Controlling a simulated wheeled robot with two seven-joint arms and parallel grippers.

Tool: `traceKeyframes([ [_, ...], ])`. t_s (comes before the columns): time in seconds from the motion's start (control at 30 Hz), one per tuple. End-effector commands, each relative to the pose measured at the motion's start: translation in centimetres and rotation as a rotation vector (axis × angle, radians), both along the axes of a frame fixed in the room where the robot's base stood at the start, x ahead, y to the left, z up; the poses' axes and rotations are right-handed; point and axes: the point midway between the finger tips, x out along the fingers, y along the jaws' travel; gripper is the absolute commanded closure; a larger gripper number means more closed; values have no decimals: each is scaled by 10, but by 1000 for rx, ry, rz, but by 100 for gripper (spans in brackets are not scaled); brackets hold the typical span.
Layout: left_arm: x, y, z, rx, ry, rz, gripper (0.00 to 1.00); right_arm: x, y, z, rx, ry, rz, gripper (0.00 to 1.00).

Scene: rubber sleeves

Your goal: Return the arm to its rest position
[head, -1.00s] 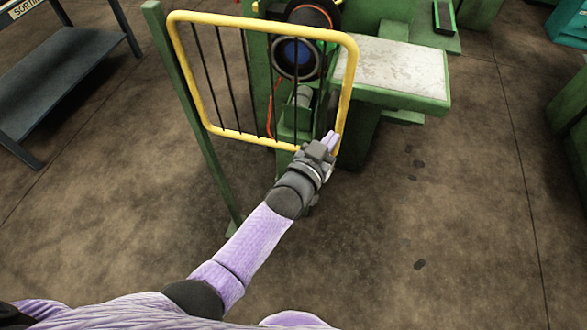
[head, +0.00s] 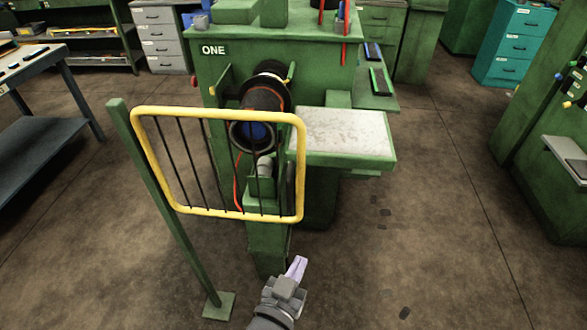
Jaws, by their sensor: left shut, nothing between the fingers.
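My left gripper (head: 297,268) is at the bottom middle of the head view, its pale purple fingers shut with nothing between them. It is below and in front of the yellow-framed gate (head: 255,216) and apart from it in the picture. Most of my left arm is out of the frame. My right gripper is not in view.
The gate hangs from a green post (head: 163,215) before the green machine marked ONE (head: 290,55). A white-topped ledge (head: 345,132) juts out on its right. A dark table (head: 45,130) stands left, another green machine (head: 550,120) right. Floor between is clear.

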Motion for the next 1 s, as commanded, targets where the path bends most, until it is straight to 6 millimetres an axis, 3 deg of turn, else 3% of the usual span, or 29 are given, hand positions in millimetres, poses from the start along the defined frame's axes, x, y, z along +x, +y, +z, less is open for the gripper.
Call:
traceKeyframes([
  [0.07, -13, 12, -50, 52, 124, 11, 100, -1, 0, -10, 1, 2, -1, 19],
  [0.17, -53, 44, -142, 158, 385, 39, 100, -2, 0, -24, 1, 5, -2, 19],
  [0.2, -75, 59, -177, 201, 497, 52, 100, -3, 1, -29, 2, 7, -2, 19],
  [0.3, -141, 101, -252, 304, 777, 88, 100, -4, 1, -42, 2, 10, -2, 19],
  [0.4, -212, 141, -302, 391, 1032, 124, 100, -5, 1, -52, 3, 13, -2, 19],
  [0.5, -273, 172, -327, 453, 1229, 153, 100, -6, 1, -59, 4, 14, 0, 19],
  [0.63, -316, 192, -337, 493, 1366, 176, 100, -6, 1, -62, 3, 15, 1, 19],
  [0.73, -325, 196, -338, 501, 1393, 180, 100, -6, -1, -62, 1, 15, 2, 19],
  [1.0, -324, 195, -337, 499, 1390, 180, 100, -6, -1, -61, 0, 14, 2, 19],
])
